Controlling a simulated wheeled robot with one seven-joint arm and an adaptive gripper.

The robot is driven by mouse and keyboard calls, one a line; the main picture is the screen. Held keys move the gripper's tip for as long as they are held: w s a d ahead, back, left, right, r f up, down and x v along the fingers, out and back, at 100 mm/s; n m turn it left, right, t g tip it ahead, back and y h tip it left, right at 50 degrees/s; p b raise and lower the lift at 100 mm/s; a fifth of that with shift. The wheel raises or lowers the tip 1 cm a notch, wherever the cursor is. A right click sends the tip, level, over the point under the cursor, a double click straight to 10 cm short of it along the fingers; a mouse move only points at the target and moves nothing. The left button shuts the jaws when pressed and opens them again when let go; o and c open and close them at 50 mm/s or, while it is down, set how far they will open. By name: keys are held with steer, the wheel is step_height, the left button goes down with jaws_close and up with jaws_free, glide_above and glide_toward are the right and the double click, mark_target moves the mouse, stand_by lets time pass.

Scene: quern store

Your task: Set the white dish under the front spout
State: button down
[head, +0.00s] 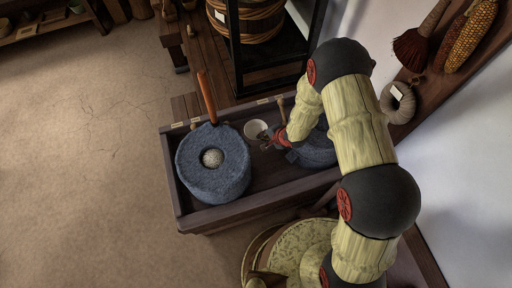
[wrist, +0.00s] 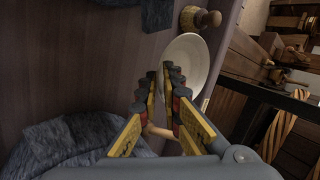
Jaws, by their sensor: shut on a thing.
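The small white dish (head: 255,128) is near the back wall of the wooden trough, between two blue-grey stone querns. My gripper (head: 267,139) reaches in from the right and is shut on the dish's near rim. In the wrist view the fingertips (wrist: 172,70) pinch the edge of the dish (wrist: 193,55), which looks empty. I cannot tell whether it touches the trough floor. The left quern (head: 212,170) shows whole, with an upright orange handle. The right quern (head: 315,150) is partly hidden by my arm; a small stone block, possibly a spout, projects from its left side.
The trough's front wall (head: 255,207) and side walls bound the space. A wooden knob (wrist: 208,18) stands close to the dish. A black rack (head: 265,75) with a barrel stands behind the trough. Corn and a brush hang on the right wall. Floor at left is open.

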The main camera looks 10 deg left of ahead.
step_height(320, 180, down, 11)
steer(key=b, duration=0.5)
steer(key=shift+f, duration=0.15)
steer(key=c, duration=2.3)
jaws_free()
steer(key=p+v, duration=0.4)
steer(key=v, duration=0.8)
steer(key=shift+p, duration=0.35)
